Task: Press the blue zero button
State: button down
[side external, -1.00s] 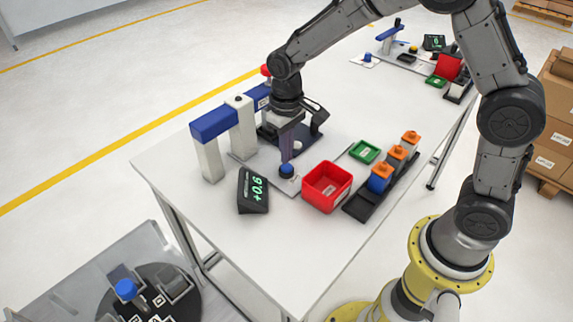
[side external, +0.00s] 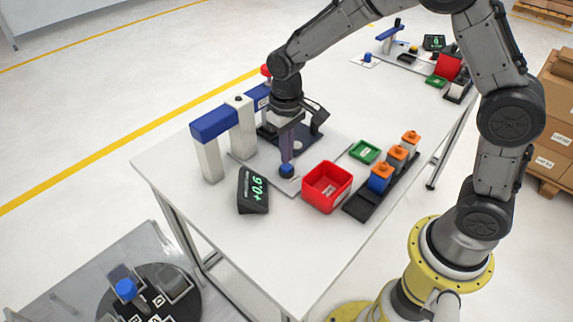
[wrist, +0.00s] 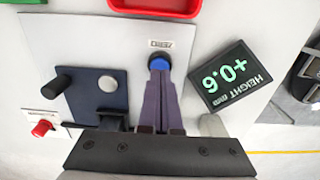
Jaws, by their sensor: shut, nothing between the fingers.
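The blue button (side external: 286,171) stands on the light plate on the table, between the display and the red bin. It also shows in the wrist view (wrist: 158,63), with a small label beside it. My gripper (side external: 287,160) is shut and points down at the button. Its fingertips (wrist: 159,72) overlap the button's edge in the wrist view and look to be at its top; I cannot tell whether they press it down. The display (side external: 253,191) reads +0.6, and its HEIGHT mm label shows in the wrist view (wrist: 231,77).
A red bin (side external: 327,187) stands close to the right of the button. A green tray (side external: 364,152) and a black rack (side external: 362,207) with orange-topped blocks lie further right. A blue and white gantry (side external: 214,125) stands at left. The table front is clear.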

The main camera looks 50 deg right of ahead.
aim_at(287, 166)
jog(key=shift+f, duration=0.45)
jog(key=shift+f, duration=0.35)
jog(key=shift+f, duration=0.35)
dwell(0.6)
jog(key=shift+r, duration=3.8)
